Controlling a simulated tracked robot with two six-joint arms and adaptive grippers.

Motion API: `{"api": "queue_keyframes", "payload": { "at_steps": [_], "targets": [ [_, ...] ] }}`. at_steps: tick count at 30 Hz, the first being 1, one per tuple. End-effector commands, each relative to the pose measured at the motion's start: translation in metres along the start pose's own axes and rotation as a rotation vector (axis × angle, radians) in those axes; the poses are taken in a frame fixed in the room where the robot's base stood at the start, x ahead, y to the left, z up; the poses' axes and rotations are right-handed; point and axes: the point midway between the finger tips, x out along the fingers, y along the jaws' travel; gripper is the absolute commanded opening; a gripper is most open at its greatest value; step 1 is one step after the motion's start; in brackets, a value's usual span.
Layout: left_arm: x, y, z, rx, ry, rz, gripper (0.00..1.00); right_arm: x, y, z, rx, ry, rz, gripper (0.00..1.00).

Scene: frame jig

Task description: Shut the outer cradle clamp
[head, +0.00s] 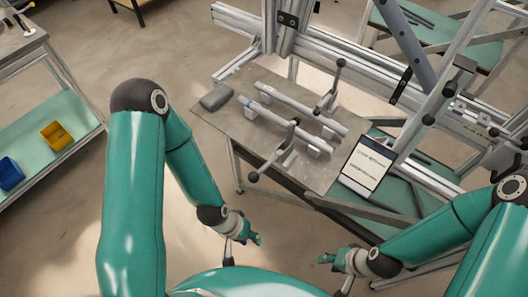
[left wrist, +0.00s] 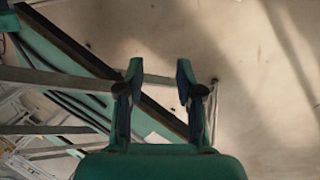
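Two pale tubes lie side by side on the cradles of the grey jig table; the near tube (head: 268,118) and the far tube (head: 300,107). A near clamp (head: 285,155) has a lever reaching toward the table's front edge, ending in a black knob. A far clamp (head: 326,101) has a lever standing up with a dark knob. I cannot tell which clamp is the outer one. My left gripper (head: 258,240) is in front of and below the table, apart from both clamps; in the left wrist view (left wrist: 158,78) its fingers are apart and empty. My right gripper (head: 323,259) is small, its opening unclear.
A grey block (head: 216,97) lies at the table's left end. A dark-framed panel with printed text (head: 368,165) is at its right end. Metal frame rails (head: 365,65) stand behind. A shelf at left holds a yellow bin (head: 57,135) and a blue bin (head: 9,173).

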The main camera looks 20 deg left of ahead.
Motion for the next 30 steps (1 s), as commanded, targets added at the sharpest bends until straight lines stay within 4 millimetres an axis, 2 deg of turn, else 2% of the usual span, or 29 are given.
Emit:
{"api": "queue_keyframes", "payload": {
  "at_steps": [17,20,25,28,30],
  "targets": [
    [0.001,-0.005,-0.003,-0.018,-0.006,-0.005,0.36,0.005,0.002,0.0,0.0,-0.001,0.0,0.4],
    [0.005,-0.015,-0.007,-0.071,-0.029,-0.016,0.36,0.016,0.006,0.0,0.0,-0.001,0.0,0.4],
    [0.003,-0.048,-0.021,-0.263,-0.113,-0.003,0.36,0.052,0.019,0.0,0.0,-0.001,0.0,0.4],
    [-0.01,-0.061,-0.032,-0.417,-0.174,0.077,0.36,0.079,0.029,0.0,0.0,-0.001,0.0,0.4],
    [-0.026,-0.064,-0.041,-0.518,-0.212,0.172,0.36,0.099,0.036,0.0,0.0,-0.001,0.0,0.4]
  ]
}}
